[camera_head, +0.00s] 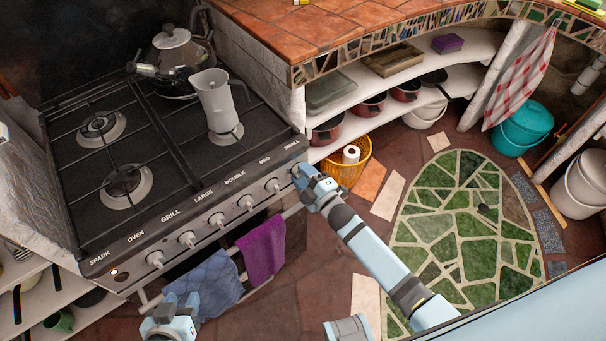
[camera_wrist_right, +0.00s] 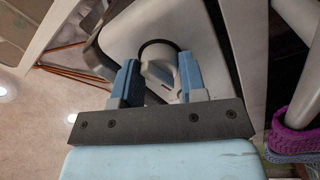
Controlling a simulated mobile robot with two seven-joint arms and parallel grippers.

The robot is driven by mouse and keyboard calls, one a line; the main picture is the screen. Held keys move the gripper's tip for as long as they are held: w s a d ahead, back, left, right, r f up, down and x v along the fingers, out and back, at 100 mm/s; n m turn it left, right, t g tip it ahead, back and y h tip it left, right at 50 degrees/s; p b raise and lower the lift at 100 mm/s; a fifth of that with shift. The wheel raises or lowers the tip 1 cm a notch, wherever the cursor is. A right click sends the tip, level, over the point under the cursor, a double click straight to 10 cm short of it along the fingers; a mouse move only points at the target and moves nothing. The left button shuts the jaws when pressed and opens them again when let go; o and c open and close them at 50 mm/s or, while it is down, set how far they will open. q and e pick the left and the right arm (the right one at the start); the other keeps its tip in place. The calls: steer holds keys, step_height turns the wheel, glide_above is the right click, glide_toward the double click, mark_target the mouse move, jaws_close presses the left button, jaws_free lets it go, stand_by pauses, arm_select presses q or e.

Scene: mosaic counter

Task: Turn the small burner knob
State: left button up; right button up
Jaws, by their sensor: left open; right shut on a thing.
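The stove's front panel (camera_head: 142,240) carries a row of labelled knobs, with "SMALL" at the right end. My right gripper (camera_head: 300,172) is at that end, under the "SMALL" label, and largely hides the small burner knob in the head view. In the right wrist view the pale small burner knob (camera_wrist_right: 160,76) sits between the two blue fingers of my right gripper (camera_wrist_right: 160,68), which are shut on it. My left gripper (camera_head: 182,302) is open and empty, low in front of the stove near the blue towel.
The medium knob (camera_head: 272,186) is just left of my right gripper. A blue towel (camera_head: 205,284) and a purple towel (camera_head: 262,250) hang on the oven rail. A moka pot (camera_head: 214,100) and a lidded pot (camera_head: 172,60) stand on the hob.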

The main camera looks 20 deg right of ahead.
steer(key=o, duration=0.9)
arm_select(q)
steer(key=shift+a+f, duration=0.1)
steer(key=shift+a, duration=0.1)
steer(key=shift+s, duration=0.1)
steer(key=shift+d, duration=0.1)
arm_select(e)
steer(key=v, duration=1.4)
steer(key=shift+r, duration=0.1)
arm_select(q)
steer(key=shift+a, duration=0.2)
jaws_close()
